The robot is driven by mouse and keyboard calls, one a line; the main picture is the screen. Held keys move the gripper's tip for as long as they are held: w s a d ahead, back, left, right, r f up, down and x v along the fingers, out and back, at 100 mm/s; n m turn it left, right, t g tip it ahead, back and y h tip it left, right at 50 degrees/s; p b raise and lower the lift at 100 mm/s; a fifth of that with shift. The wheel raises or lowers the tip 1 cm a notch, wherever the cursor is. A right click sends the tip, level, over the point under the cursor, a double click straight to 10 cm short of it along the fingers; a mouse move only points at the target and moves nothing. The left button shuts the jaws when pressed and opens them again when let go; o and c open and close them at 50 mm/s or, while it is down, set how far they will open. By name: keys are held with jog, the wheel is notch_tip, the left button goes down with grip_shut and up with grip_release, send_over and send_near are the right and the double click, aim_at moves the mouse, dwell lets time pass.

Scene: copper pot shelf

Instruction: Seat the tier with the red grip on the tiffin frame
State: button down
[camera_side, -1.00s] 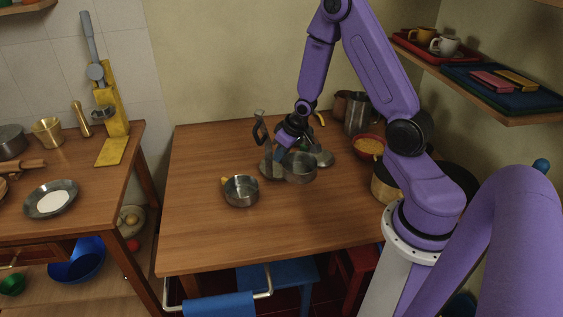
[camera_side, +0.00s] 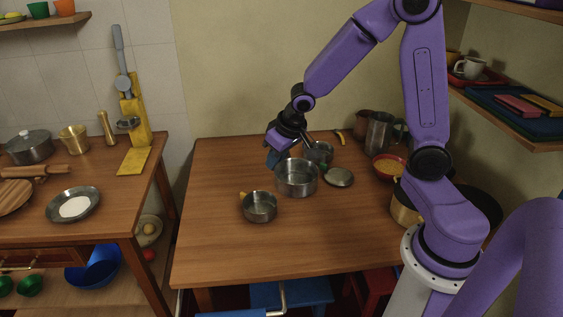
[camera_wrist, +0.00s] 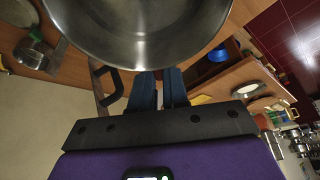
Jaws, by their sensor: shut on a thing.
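My gripper (camera_side: 274,157) is shut on a steel tier (camera_side: 297,183), a round open bowl held upright at the middle of the table. The tier also fills the top of the wrist view (camera_wrist: 140,45), just beyond the blue fingers (camera_wrist: 160,88). Its red grip is hidden between the fingers. The tiffin frame is mostly hidden behind my gripper and the tier in the side view. A dark handle (camera_wrist: 106,84), apparently the frame's, shows left of the fingers in the wrist view. I cannot tell whether tier and frame touch.
A smaller steel tier with a yellow grip (camera_side: 260,208) stands in front. Another steel bowl (camera_side: 319,152) with a bit of green and a flat lid (camera_side: 338,177) lie behind and right. A red bowl (camera_side: 389,168) and jug (camera_side: 379,135) stand further right. The table's front left is clear.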

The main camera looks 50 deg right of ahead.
jog(key=w+d+r+m+h, duration=0.1)
jog(key=w+d+r+m, duration=0.2)
jog(key=w+d+r, duration=0.3)
jog(key=w+d+r+m+g+h, duration=0.1)
jog(key=w+d+r+m, duration=0.15)
jog(key=d, duration=0.55)
jog(key=w+d+r+m+h, duration=0.1)
jog(key=w+d+r+m, duration=0.2)
jog(key=d, duration=0.4)
jog(key=shift+n, duration=0.35)
jog(key=shift+w+d+f, duration=0.15)
jog(key=shift+d+f, duration=0.55)
jog(key=shift+f, duration=4)
jog(key=shift+w+d+f, duration=0.1)
jog(key=shift+d+f, duration=0.55)
jog(key=shift+f, duration=4.05)
jog(key=shift+w+d+f, duration=0.15)
jog(key=shift+d+f, duration=0.55)
jog(key=shift+f, duration=4)
jog(key=shift+s+a+f, duration=0.15)
jog(key=shift+f, duration=1.3)
